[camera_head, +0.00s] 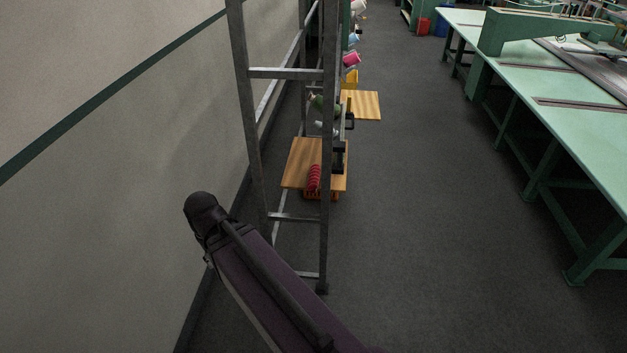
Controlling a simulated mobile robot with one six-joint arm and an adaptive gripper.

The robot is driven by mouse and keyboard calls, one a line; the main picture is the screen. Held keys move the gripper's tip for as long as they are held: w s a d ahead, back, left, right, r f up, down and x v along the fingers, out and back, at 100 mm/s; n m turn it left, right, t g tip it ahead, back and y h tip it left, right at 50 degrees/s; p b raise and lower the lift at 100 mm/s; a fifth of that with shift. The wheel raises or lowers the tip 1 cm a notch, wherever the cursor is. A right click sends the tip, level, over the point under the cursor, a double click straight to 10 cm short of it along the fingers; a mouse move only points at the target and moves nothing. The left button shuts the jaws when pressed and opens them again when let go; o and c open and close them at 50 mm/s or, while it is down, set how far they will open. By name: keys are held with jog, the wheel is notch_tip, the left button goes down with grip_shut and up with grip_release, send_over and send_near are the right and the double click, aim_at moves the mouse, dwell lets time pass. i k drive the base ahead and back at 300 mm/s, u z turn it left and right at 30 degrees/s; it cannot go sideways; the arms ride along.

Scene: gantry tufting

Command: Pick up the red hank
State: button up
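The red hank (313,178) lies at the front edge of a small wooden shelf board (301,160), just left of a grey upright of the metal frame. A dark purple link of my arm reaches up from the bottom to a rounded black joint, left of the frame and apart from the hank. My gripper is not in view.
A grey metal frame (241,85) with rungs stands along the pale wall at left, between my arm and the hank. Coloured cones, including a pink one (351,59), and another wooden board (366,104) are farther back. A long green table (577,125) stands at right. The dark floor between is clear.

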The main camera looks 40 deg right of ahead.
aim_at(315, 170)
jog(key=z, duration=0.1)
jog(key=i, duration=0.95)
jog(key=z, duration=0.4)
